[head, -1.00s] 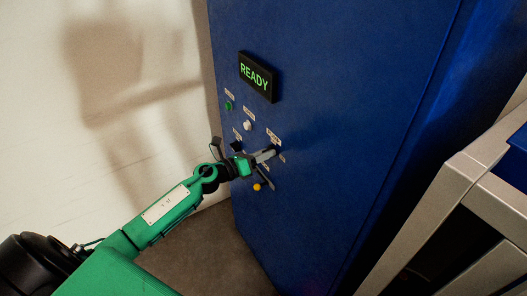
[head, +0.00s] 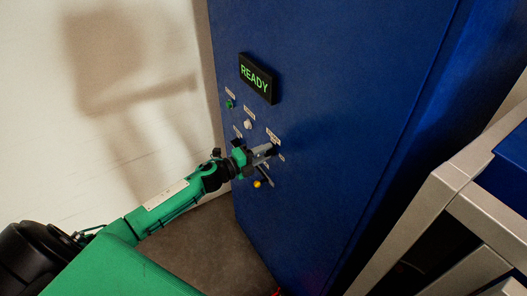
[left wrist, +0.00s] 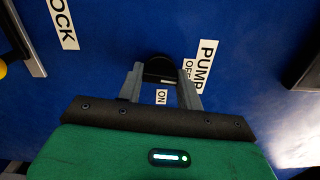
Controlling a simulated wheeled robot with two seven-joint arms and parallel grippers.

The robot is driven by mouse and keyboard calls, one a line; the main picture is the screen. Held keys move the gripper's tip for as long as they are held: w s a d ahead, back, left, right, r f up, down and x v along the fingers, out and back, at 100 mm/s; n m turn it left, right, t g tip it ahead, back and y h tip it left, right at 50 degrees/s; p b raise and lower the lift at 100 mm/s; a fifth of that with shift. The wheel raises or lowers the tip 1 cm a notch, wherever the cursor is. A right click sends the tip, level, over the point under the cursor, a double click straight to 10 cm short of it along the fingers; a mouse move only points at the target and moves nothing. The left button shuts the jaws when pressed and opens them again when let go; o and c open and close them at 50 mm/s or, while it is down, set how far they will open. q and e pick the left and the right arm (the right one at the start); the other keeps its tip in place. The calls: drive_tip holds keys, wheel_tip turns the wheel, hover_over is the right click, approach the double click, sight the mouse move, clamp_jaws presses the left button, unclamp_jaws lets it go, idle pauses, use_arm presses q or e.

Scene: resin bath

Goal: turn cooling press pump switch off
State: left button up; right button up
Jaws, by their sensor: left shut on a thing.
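The pump switch is a black knob (left wrist: 158,68) on the blue cabinet (head: 330,110). In the left wrist view it sits beside a white label (left wrist: 205,65) reading PUMP, with OFF and ON marks close by. My left gripper (left wrist: 160,90) has one finger on each side of the knob and is shut on it. In the head view my left gripper (head: 266,152) reaches the cabinet panel from the left, and the knob is mostly hidden by the fingers. The pointing direction of the knob is hard to tell. My right gripper is not in view.
A READY display (head: 257,78) is above. A green button (head: 229,104), a white knob (head: 248,124) and a yellow-ended lever (head: 257,184) are near the gripper. A label ending in OCK (left wrist: 62,22) is beside a handle. A grey metal frame (head: 450,185) stands at right.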

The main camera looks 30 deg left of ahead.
use_arm(q)
drive_tip(key=shift+n, duration=0.6)
drive_tip(key=o, duration=1)
drive_tip(key=shift+s+a+f, duration=0.15)
drive_tip(key=shift+s+a, duration=0.2)
drive_tip(key=shift+s, duration=0.1)
drive_tip(key=shift+b+v, duration=2.6)
drive_tip(key=shift+v, duration=3.75)
